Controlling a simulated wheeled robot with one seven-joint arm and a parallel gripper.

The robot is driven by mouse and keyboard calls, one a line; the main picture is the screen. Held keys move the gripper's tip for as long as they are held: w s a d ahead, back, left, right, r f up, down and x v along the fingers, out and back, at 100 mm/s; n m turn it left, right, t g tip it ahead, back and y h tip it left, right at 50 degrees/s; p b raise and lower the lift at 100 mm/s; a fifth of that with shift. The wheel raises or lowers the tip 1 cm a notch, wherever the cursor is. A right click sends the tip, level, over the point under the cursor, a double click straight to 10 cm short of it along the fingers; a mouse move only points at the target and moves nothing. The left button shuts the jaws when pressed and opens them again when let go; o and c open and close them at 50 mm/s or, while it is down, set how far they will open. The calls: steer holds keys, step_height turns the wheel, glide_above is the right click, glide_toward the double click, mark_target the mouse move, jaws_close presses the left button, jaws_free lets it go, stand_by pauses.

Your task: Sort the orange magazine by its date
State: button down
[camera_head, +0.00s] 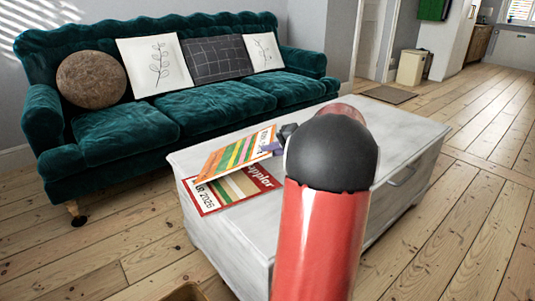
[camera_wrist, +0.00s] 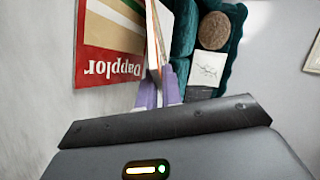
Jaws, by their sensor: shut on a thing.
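The orange magazine (camera_head: 238,150), with green and yellow stripes and a white strip at its right end, is held tilted above the white coffee table (camera_head: 225,240). My gripper (camera_head: 276,146) is shut on its right end. In the wrist view the purple fingers (camera_wrist: 158,88) pinch the magazine (camera_wrist: 155,40), seen nearly edge-on. A red magazine (camera_head: 235,193) lies flat below it on the table's left end; it reads "Dapplor" and a date ending in 2026. The red magazine (camera_wrist: 108,65) also shows in the wrist view. The orange magazine's date is not readable.
A green sofa (camera_head: 215,103) with several cushions stands behind the table. A brown rim (camera_head: 186,292) shows at the bottom edge on the floor. My red arm hides much of the table's middle. Floorboards are clear at right.

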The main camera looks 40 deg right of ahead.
steer(key=shift+m+t+y, duration=0.3)
steer(key=shift+t+y, duration=0.2)
steer(key=shift+t, duration=0.4)
steer(key=shift+s+d+f+b, duration=0.25)
steer(key=shift+f+b, duration=0.5)
steer(key=shift+b, duration=0.1)
steer(key=shift+s+d+f+b, duration=0.2)
steer(key=shift+s+f+b, duration=0.1)
steer(key=shift+f+b, duration=0.55)
steer(key=shift+s+d+f+b, duration=0.25)
steer(key=shift+f+b, duration=0.4)
steer(key=shift+b, duration=0.25)
steer(key=c, duration=1.5)
jaws_free()
steer(key=s+d+r+p, duration=0.1)
steer(key=s+d+r, duration=0.1)
steer(key=s+d, duration=0.3)
steer(key=shift+p+v, duration=0.3)
steer(key=shift+v, duration=0.55)
steer(key=shift+d+r, duration=0.1)
step_height(320, 180, up, 8)
steer(key=p, duration=0.5)
